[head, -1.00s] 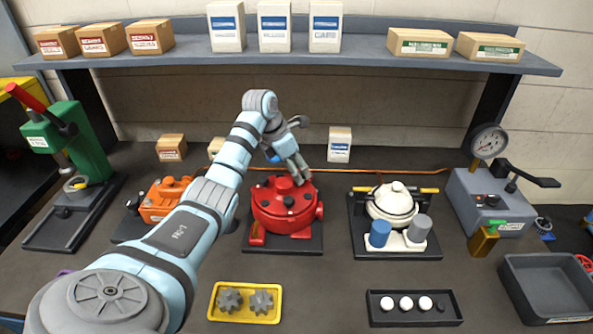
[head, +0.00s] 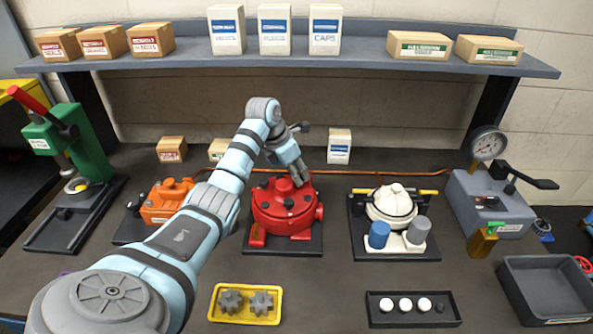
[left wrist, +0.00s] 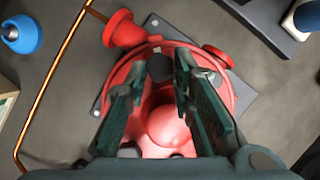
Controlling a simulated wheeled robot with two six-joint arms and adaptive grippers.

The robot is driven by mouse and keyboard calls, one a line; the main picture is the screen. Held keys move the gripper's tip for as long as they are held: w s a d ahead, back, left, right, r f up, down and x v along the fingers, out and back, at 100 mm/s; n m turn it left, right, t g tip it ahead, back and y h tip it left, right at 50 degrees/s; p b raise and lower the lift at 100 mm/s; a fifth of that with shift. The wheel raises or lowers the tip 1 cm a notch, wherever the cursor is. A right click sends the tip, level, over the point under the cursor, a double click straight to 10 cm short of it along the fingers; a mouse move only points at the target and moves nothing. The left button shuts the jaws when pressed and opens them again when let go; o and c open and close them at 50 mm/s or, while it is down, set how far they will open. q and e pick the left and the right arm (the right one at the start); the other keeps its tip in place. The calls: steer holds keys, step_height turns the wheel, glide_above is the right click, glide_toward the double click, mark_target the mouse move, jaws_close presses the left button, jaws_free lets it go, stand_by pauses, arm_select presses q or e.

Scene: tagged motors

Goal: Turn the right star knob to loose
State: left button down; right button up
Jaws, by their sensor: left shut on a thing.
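The red motor (head: 285,211) stands on a dark base plate in the middle of the bench, with a rounded dome and several small dark knobs on its top. My left gripper (head: 298,178) reaches down onto its far right top side. In the left wrist view, my left gripper (left wrist: 160,70) is shut on a dark star knob (left wrist: 160,67) near the motor's rim. The fingers and the dome (left wrist: 168,126) fill much of that view, and the knob's marking cannot be read. My right gripper is not in view.
An orange unit (head: 166,203) stands left and a cream unit (head: 391,207) right of the red motor. A yellow tray (head: 246,320) with two gears and a dark tray (head: 378,321) of white discs lie in front. A copper pipe (left wrist: 38,100) runs behind.

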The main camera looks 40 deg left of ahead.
arm_select(q)
steer(key=n+p, duration=0.1)
steer(key=n+y+p, duration=0.1)
steer(key=n+p, duration=0.1)
steer(key=shift+d+r, duration=0.2)
steer(key=shift+d+n+y+p, duration=0.1)
steer(key=shift+n+y+p, duration=0.5)
steer(key=shift+n, duration=0.6)
steer(key=shift+f+n+p, duration=0.15)
steer(key=shift+n+p, duration=0.25)
steer(key=shift+n, duration=0.4)
steer(key=shift+y, duration=0.3)
steer(key=c, duration=1.4)
jaws_free()
steer(key=shift+o, duration=0.2)
steer(key=v, duration=1.2)
steer(key=shift+w, duration=0.1)
